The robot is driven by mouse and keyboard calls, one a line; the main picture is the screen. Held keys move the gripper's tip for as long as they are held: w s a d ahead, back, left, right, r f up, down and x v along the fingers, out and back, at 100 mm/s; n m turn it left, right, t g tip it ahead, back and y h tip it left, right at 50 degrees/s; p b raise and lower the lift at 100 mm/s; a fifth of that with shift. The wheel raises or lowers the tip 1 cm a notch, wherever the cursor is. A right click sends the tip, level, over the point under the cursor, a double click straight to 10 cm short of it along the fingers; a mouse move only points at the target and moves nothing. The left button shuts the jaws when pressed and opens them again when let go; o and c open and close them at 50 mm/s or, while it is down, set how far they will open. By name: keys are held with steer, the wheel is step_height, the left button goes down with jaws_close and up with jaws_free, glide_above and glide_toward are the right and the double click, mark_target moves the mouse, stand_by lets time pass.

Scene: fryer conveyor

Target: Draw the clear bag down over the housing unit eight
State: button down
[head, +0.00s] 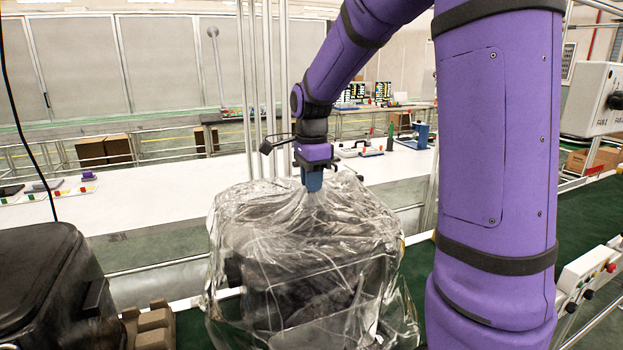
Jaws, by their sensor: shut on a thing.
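The clear bag (385,235) is draped over a dark, boxy housing (300,285) in the lower middle of the head view. The wrinkled film covers the housing's top and visible sides, and its lower part hangs loose at the right. The bottom of the bag and housing is cut off by the frame. My gripper (313,188) points down above the housing and is shut on the gathered top of the bag. A number on the housing cannot be read through the film.
Another black housing (40,275) stands at the lower left, with a brown cardboard insert (150,325) between the two. A green conveyor belt (590,215) runs at the right. A long white table (160,190) lies behind, with small parts on it.

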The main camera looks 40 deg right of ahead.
steer(key=shift+f, duration=0.1)
steer(key=c, duration=1)
jaws_free()
steer(key=shift+r, duration=3.05)
step_height(320, 180, up, 11)
steer(key=shift+f, duration=0.1)
